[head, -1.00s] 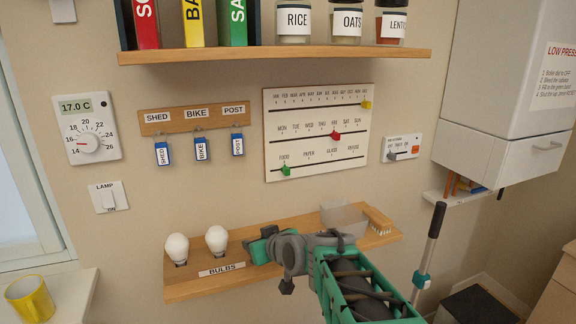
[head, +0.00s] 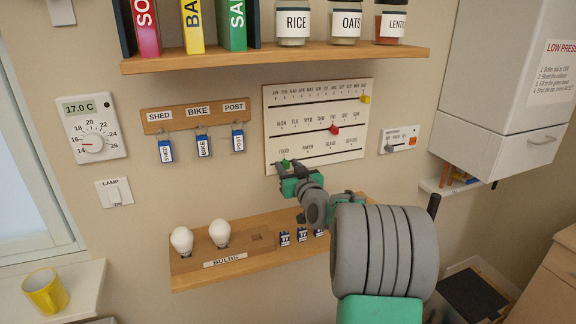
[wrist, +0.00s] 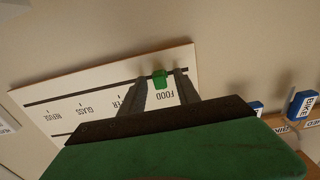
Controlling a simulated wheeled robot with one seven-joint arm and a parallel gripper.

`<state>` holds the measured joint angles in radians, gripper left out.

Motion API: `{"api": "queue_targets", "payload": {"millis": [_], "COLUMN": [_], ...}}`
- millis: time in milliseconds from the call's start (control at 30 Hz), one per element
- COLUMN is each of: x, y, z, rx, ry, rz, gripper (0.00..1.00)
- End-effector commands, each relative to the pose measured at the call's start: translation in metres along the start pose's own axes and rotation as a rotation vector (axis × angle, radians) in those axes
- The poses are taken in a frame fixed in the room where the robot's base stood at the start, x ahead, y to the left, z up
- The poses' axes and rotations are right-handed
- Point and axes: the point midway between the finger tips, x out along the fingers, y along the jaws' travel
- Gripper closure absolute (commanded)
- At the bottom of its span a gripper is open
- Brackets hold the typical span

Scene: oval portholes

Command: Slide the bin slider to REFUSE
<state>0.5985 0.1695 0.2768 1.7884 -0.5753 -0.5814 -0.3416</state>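The white slider board (head: 355,120) hangs on the wall with three slots. The green bin slider (head: 286,163) sits at the FOOD end of the lowest slot, the left end in the head view. REFUSE is at the slot's right end. In the wrist view the board (wrist: 100,84) appears upside down, with the green slider (wrist: 160,78) beside FOOD. My gripper (head: 288,168) is at the slider. In the wrist view my gripper (wrist: 161,82) is open, one finger on each side of the slider, with small gaps; contact cannot be told.
A yellow slider (head: 364,99) and a red slider (head: 334,129) sit in the upper slots. Key tags (head: 204,147) hang to the left. A small panel (head: 399,140) is to the right. The lower shelf (head: 205,270) holds bulbs and small blue items; my arm hides its right part.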

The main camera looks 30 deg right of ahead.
Motion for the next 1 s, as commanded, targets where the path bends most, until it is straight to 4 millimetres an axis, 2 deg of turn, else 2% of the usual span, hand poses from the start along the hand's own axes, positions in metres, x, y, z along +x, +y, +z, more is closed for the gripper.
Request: {"api": "queue_targets", "payload": {"millis": [67,533,1000], "x": [-0.0002,-0.0005,-0.0005], "y": [0.0000,-0.0002,-0.0003], "z": [0.0002,0.0001,0.0001], "rx": [0.000,0.000,0.000], "ry": [0.000,0.000,0.000], "rz": [0.000,0.000,-0.001], "gripper": [0.62,0.99,1.00]}}
